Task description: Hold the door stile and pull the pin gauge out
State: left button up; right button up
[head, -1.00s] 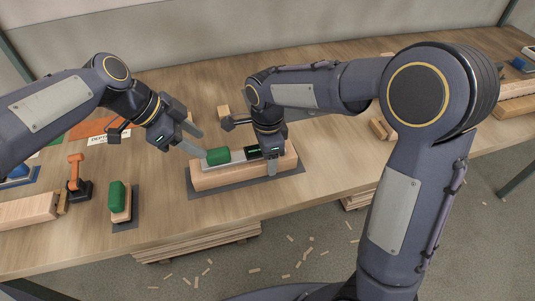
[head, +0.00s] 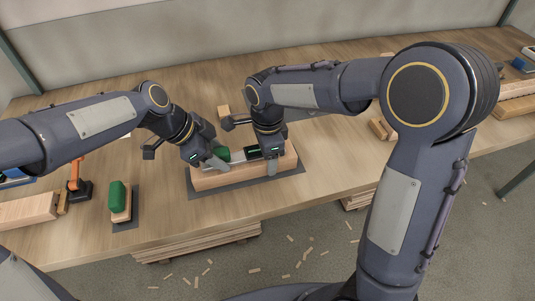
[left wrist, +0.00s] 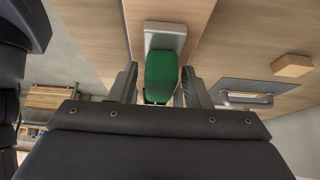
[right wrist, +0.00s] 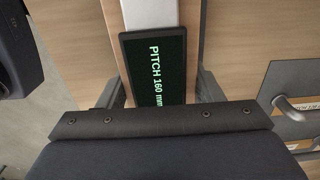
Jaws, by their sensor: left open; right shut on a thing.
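The door stile (head: 232,178) is a pale wooden block on a dark mat in the middle of the table. The pin gauge lies along its top, with a metal bar, a green grip (head: 222,154) and a black plate reading "PITCH 160 mm" (right wrist: 158,70). My right gripper (head: 269,160) is shut on the stile, its fingers either side of the wood across the plate. My left gripper (head: 213,161) is open around the green grip; the left wrist view shows the grip (left wrist: 161,75) between the fingers with gaps. Any pins below the bar are hidden.
A small wooden block (head: 223,112) lies behind. The table in front of the stile is clear.

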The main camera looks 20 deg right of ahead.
pick_arm(q)
grip_shut()
jog(key=shift+r, duration=0.1)
jog(key=shift+r, duration=0.35)
jog(key=shift+r, duration=0.6)
